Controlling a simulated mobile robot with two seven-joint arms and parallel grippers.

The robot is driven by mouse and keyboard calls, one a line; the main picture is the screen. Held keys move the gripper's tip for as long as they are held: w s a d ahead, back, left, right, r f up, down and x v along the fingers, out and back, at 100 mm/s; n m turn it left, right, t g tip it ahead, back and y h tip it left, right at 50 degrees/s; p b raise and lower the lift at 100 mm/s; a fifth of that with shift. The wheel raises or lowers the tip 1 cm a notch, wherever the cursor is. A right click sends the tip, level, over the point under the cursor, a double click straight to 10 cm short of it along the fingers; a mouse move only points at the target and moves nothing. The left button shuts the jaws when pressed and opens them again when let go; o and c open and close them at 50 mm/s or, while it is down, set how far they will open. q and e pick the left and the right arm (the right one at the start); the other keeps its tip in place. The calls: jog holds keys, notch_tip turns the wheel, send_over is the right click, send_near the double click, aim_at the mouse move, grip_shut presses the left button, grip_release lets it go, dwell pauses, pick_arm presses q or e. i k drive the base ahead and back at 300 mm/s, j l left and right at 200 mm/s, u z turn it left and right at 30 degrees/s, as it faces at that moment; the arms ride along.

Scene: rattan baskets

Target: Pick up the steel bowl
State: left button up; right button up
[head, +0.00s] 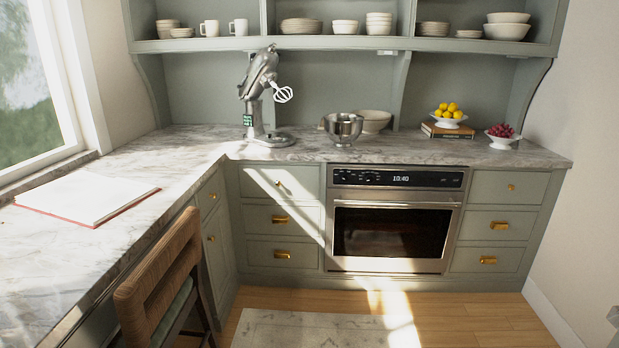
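The steel bowl (343,129) stands upright on the marble counter at the back, above the left part of the oven. It is shiny and sits just in front of a cream bowl (374,121), which it partly overlaps. I cannot tell whether the two touch. No gripper of mine shows clearly in the head view. Only a small grey piece shows at the lower right edge, and I cannot tell what part it is.
A stand mixer (261,100) is left of the bowl. Lemons in a white dish (448,122) on books and a dish of grapes (501,142) are to the right.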

aim_at(343, 133)
jog(key=i, duration=2.65)
jog(key=i+z, duration=0.15)
jog(key=i, duration=0.4)
jog(key=i+j+z, duration=0.1)
jog(key=i, duration=0.4)
